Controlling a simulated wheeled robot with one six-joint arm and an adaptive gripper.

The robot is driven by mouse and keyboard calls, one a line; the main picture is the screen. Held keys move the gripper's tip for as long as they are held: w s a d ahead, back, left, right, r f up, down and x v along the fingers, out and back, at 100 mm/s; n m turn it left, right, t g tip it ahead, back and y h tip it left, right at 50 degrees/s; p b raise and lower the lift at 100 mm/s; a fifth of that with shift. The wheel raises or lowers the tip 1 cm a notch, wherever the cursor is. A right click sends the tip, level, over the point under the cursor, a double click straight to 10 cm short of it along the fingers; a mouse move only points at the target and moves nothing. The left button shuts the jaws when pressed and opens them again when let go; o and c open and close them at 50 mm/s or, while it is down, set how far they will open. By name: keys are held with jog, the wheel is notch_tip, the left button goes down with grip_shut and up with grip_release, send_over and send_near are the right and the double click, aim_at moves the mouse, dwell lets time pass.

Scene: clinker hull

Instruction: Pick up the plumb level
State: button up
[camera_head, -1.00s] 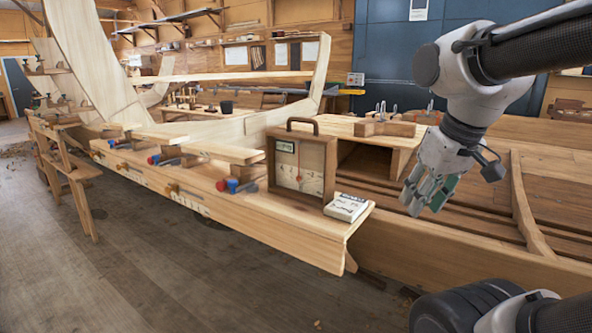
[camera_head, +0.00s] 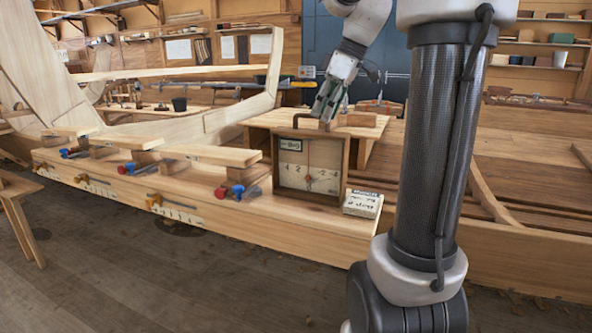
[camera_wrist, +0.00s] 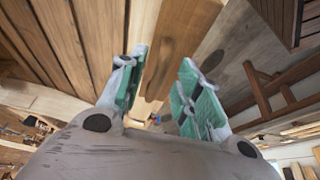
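The plumb level (camera_head: 310,165) is an upright wooden box with a white dial face, a red needle and a brown carrying handle on top. It stands on the plank ledge of the hull. My gripper (camera_head: 325,112) points down at the handle from above, its fingertips close to it; part of the handle is hidden behind or between the fingers. In the wrist view my gripper (camera_wrist: 163,56) is open, with green finger pads well apart. A brown wooden shape lies beyond and between them, probably the handle. I cannot tell whether the fingers touch it.
A small white printed box (camera_head: 362,204) lies right beside the level. Red-handled clamps (camera_head: 237,191) and planks (camera_head: 210,155) are to its left. A wooden block (camera_head: 361,119) lies on the bench top behind. The open floor (camera_head: 180,275) is in front.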

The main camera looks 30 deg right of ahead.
aim_at(313, 133)
jog(key=x, duration=0.7)
jog(key=shift+w+a+f, duration=0.2)
jog(key=shift+w+f, duration=0.05)
jog(key=shift+w, duration=0.1)
grip_shut()
